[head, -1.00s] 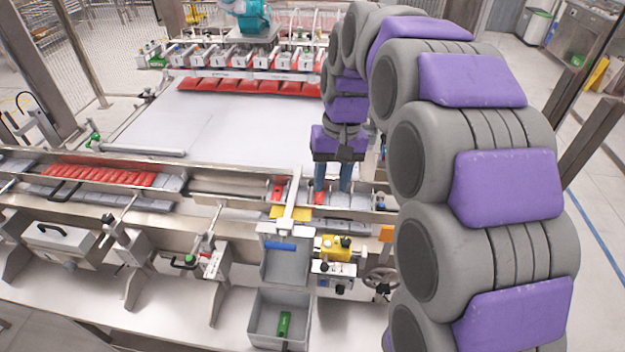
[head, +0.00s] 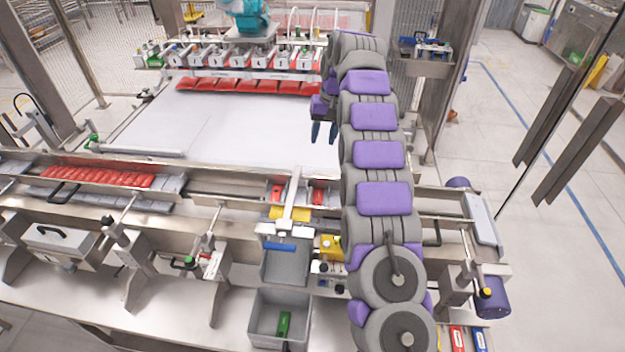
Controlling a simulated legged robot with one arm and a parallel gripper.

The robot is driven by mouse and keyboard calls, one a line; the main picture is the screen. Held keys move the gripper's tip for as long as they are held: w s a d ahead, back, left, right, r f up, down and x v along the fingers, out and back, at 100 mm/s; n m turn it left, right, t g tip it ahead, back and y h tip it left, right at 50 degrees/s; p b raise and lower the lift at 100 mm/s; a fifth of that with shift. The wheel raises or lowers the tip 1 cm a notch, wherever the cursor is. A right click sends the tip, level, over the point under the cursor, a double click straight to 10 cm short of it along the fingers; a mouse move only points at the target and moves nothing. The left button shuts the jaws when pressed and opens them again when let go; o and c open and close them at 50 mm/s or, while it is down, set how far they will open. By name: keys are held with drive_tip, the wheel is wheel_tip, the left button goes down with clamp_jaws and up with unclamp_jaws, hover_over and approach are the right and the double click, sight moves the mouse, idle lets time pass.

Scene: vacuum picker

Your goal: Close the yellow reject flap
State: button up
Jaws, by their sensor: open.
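The yellow reject flap (head: 289,213) shows as a yellow plate at the conveyor's front side, above the grey reject chute (head: 284,262). A pale bracket bar crosses in front of it and hides part of it. I cannot tell its exact angle. My gripper (head: 325,132) is open and empty, its two blue fingers pointing down. It appears over the right part of the white belt, behind and to the right of the flap, and clear of it.
Red packs (head: 276,193) lie on the conveyor beside the flap. A grey bin (head: 262,320) with a green item stands below the chute. A yellow control box (head: 330,247) is to the right, partly hidden by my arm. The picker head (head: 240,58) hangs at the back.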

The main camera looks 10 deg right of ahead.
drive_tip(key=a+f+b, duration=0.1)
drive_tip(key=f, duration=0.4)
drive_tip(key=a+f+b, duration=0.1)
drive_tip(key=f+b, duration=0.1)
drive_tip(key=f, duration=0.4)
drive_tip(key=a+f+b, duration=0.1)
drive_tip(key=f+b, duration=0.1)
drive_tip(key=f, duration=0.4)
drive_tip(key=shift+w+f, duration=0.1)
drive_tip(key=shift+w, duration=0.1)
clamp_jaws()
